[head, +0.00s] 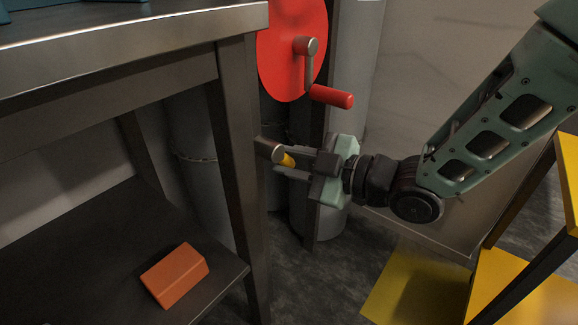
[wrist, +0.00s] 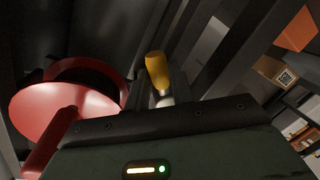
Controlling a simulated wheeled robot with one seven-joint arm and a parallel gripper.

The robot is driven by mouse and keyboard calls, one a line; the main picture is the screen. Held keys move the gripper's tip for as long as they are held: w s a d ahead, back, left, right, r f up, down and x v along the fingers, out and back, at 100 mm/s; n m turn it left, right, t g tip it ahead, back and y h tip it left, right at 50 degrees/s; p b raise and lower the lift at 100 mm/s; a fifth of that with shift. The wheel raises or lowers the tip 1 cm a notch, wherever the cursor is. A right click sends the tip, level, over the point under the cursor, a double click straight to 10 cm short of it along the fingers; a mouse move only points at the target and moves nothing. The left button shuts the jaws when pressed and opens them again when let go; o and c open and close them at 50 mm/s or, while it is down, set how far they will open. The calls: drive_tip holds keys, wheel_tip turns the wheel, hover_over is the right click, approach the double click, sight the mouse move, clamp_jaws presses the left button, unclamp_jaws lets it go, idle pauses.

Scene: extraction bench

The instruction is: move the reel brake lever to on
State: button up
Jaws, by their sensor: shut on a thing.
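The reel brake lever has a yellow grip (head: 285,160) on a metal arm (head: 271,149), low beneath the red reel (head: 290,45). In the wrist view the yellow grip (wrist: 157,70) stands between my fingers, with a pale metal part below it. My gripper (head: 287,162) comes in from the right and is shut on the lever. The fingers hide part of the lever, and its pivot and any on or off marking cannot be made out. The reel also shows at the left of the wrist view (wrist: 60,105).
A red crank handle (head: 332,97) sticks out just above my gripper. A metal bench leg (head: 243,150) stands close on the left. An orange block (head: 175,275) lies on the bench's lower shelf. A yellow stand (head: 520,290) is at the lower right.

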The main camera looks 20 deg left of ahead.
drive_tip(key=shift+w+d+r+n+h, duration=0.15)
drive_tip(key=shift+w+r+n+h, duration=0.15)
drive_tip(key=shift+n, duration=0.5)
drive_tip(key=o, duration=1)
drive_tip(key=p+v, duration=0.9)
drive_tip(key=v, duration=0.8)
drive_tip(key=shift+s+d, duration=0.2)
drive_tip(key=shift+f, duration=0.1)
